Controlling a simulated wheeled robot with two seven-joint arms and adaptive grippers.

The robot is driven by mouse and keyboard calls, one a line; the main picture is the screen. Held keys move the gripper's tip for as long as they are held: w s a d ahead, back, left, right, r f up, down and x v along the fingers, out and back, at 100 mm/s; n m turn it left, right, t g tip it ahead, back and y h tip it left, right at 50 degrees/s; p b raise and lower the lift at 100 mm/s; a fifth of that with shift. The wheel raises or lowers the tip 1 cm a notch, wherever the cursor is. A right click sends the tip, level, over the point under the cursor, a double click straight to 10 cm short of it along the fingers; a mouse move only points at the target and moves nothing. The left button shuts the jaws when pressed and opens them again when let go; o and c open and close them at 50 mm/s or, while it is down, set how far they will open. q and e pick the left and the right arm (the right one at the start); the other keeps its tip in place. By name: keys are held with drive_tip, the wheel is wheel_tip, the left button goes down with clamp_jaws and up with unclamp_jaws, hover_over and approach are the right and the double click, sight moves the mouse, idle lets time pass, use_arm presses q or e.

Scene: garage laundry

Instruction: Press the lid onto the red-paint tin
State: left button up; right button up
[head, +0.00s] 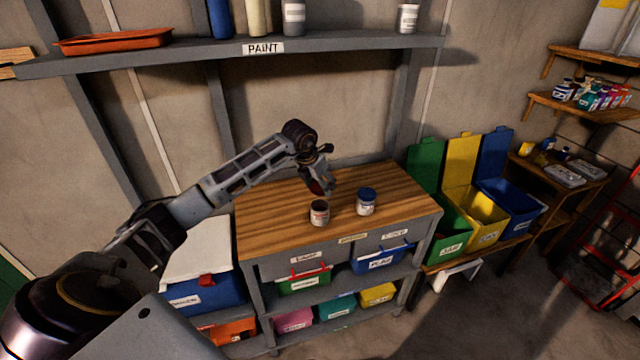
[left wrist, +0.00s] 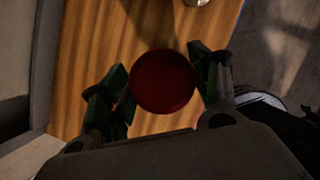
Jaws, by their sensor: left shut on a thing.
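My left gripper (head: 322,180) is above the wooden bench top and is shut on a round dark red lid (head: 316,187). In the left wrist view the lid (left wrist: 162,80) lies between the two fingers of the gripper (left wrist: 160,85). An open-topped tin with a reddish label (head: 320,213) stands upright on the bench, just below the lid and apart from it. A second tin with a blue lid (head: 366,202) stands to its right. Part of a tin (left wrist: 196,2) shows at the wrist view's top edge; I cannot tell which. My right gripper is not in view.
The bench top (head: 275,225) is otherwise clear. A grey shelf (head: 160,58) marked PAINT holds a red tray (head: 115,41) and several containers above. Green, yellow and blue bins (head: 483,215) stand to the right. Labelled boxes fill the shelves below.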

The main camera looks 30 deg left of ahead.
use_arm(q)
drive_tip(key=shift+f+b, duration=0.6)
drive_tip(key=shift+f, duration=0.75)
drive_tip(key=shift+f+b, duration=0.95)
drive_tip(key=shift+f, duration=0.6)
drive_tip(key=shift+f, duration=0.1)
drive_tip(key=shift+f+b, duration=0.1)
drive_tip(key=shift+b, duration=0.2)
drive_tip(key=shift+f, duration=0.2)
drive_tip(key=shift+f+b, duration=0.2)
drive_tip(key=shift+b, duration=0.15)
idle(0.3)
